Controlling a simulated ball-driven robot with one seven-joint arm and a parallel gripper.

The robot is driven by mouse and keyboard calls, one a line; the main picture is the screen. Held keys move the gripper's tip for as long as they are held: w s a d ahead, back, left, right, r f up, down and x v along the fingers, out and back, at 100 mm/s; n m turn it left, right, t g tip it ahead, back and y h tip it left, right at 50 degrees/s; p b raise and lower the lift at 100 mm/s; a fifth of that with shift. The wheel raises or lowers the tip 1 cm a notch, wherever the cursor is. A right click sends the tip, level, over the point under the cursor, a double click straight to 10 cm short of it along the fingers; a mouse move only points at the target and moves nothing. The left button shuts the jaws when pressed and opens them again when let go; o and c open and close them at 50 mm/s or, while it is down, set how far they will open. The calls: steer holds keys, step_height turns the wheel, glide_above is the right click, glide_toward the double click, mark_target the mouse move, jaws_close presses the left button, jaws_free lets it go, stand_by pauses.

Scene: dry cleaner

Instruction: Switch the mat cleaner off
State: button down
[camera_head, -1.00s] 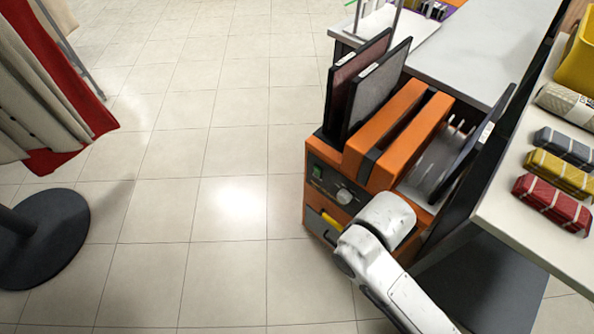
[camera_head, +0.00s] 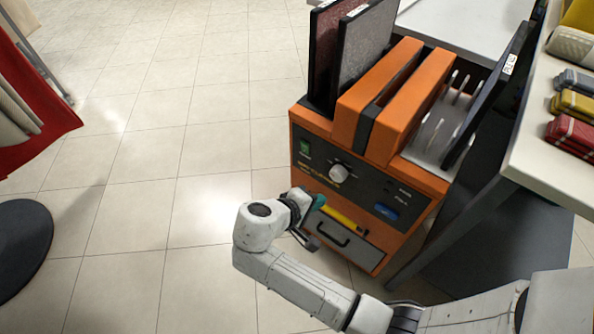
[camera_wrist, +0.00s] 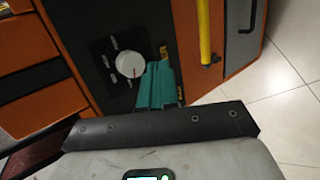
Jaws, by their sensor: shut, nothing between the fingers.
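The mat cleaner (camera_head: 396,97) is an orange machine with a dark front control panel. The panel carries a green rocker switch (camera_head: 305,149) at the left, a pale round knob (camera_head: 339,173) and a blue part (camera_head: 386,211) at the right. My gripper (camera_head: 318,202) has teal fingers, closed and empty, in front of the panel's lower left, below the knob. In the wrist view the closed fingers (camera_wrist: 156,84) appear beside the knob (camera_wrist: 130,64), and the green switch is not visible. Contact with the panel cannot be told.
Two dark-framed mats (camera_head: 365,50) stand in the machine's top. A yellow bar (camera_head: 343,220) and a drawer handle (camera_head: 331,234) are low on its front. A counter with wrapped bundles (camera_head: 573,133) is at the right.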

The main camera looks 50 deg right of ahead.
steer(key=w+a+t+h+b, duration=0.1)
steer(key=w+a+h+b, duration=0.2)
steer(key=w, duration=0.3)
steer(key=w+a+n+t+h+b, duration=0.1)
steer(key=w+a+h+b, duration=0.2)
steer(key=w+h+b, duration=0.2)
steer(key=shift+w+f+b, duration=0.15)
steer(key=shift+w+b, duration=0.3)
steer(key=shift+w, duration=0.25)
steer(key=b, duration=0.2)
glide_toward(304, 146)
steer(key=d, duration=0.5)
steer(key=shift+d, duration=0.25)
steer(key=shift+d+r, duration=0.25)
steer(key=shift+d, duration=0.45)
